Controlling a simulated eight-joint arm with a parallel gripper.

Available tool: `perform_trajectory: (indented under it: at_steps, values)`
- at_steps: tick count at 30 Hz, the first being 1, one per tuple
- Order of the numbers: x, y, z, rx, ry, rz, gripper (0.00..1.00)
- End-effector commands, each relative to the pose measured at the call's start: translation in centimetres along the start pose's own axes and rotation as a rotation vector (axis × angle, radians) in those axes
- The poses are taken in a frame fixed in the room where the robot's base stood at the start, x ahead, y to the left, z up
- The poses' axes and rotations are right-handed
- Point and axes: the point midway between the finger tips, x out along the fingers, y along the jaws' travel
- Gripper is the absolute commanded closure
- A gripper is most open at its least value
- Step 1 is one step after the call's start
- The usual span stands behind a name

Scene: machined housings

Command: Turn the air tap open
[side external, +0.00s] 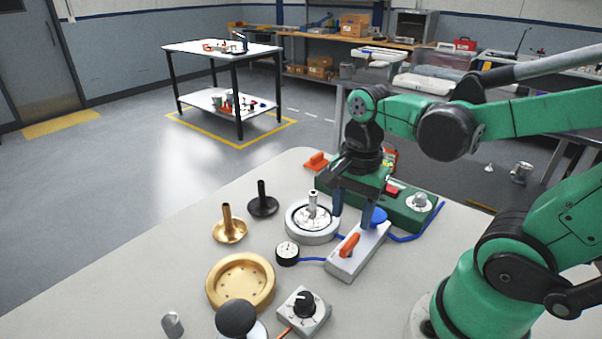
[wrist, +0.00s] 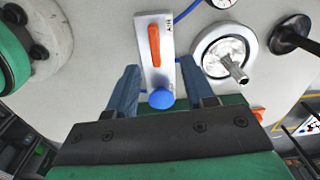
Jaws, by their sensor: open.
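The air tap is a white block (side external: 347,265) with an orange lever (side external: 349,245) on top and a blue round part (side external: 378,216) at its far end. In the wrist view the orange lever (wrist: 154,46) lies lengthwise along the block (wrist: 166,76), beside a small AIR-like label. The blue part (wrist: 161,98) sits between the finger bases in that picture. My gripper (side external: 352,218) is open and points down over the far half of the block. Its blue fingers (wrist: 159,72) are spread to either side of the block, with nothing between them gripped. Whether they touch it, I cannot tell.
A silver round housing (side external: 312,237) with an upright stem stands close left of the tap. A small gauge (side external: 287,253) joins it by blue tubing. A green box (side external: 408,210) is behind. A gold ring (side external: 240,281) and a black-knobbed box (side external: 304,310) are nearer.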

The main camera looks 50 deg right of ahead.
Motion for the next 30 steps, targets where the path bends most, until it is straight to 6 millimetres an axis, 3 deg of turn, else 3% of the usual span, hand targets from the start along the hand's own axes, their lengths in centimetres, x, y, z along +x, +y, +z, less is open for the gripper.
perform_trajectory:
  at_steps: [4,21,30]
  values:
    - [0.3,0.4,-0.1,0.093,-0.007,0.035,0.53]
    - [5.0,0.5,-0.1,0.091,-0.007,0.033,0.53]
    - [5.7,0.6,0.0,0.091,-0.007,0.033,0.53]
